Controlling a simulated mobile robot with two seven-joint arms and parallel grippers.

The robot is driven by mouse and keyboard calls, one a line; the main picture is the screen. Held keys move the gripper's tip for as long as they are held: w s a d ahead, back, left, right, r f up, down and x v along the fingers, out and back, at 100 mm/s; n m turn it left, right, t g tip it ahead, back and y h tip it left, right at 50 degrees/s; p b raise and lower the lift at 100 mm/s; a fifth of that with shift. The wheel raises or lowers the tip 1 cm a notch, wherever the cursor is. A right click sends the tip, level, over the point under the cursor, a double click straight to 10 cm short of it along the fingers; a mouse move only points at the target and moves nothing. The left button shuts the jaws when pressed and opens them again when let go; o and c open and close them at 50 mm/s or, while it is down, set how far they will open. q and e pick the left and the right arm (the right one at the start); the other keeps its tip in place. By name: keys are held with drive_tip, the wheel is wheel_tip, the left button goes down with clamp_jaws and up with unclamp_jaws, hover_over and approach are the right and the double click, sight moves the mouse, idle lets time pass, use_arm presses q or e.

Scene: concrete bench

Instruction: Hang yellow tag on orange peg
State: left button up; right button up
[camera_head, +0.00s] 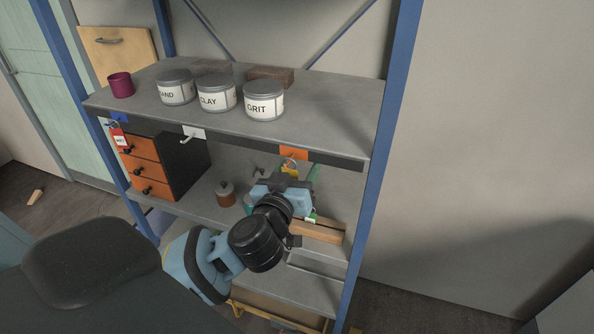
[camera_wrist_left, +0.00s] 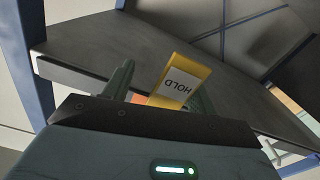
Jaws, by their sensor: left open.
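The yellow tag (camera_head: 290,169) shows just below the orange plate of the orange peg (camera_head: 293,153) on the upper shelf's front edge. A small loop shows at its top by the plate; whether it hangs on the peg is hard to tell. In the left wrist view the tag (camera_wrist_left: 180,80) reads HOLD upside down and stands between my left gripper's fingers (camera_wrist_left: 160,88). Some orange (camera_wrist_left: 138,99) shows behind it. My left gripper (camera_head: 288,178) is open around the tag, in front of the shelf edge. My right gripper is out of view.
The white peg (camera_head: 193,133) is bare. Labelled tins (camera_head: 217,95) and a maroon cup (camera_head: 121,85) stand on the upper shelf. Orange drawers (camera_head: 148,168), a brown jar (camera_head: 225,194) and a wooden block (camera_head: 320,232) sit below.

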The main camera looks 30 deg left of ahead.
use_arm(q)
drive_tip(key=v, duration=0.6)
drive_tip(key=shift+s, duration=0.15)
drive_tip(key=shift+v, duration=0.75)
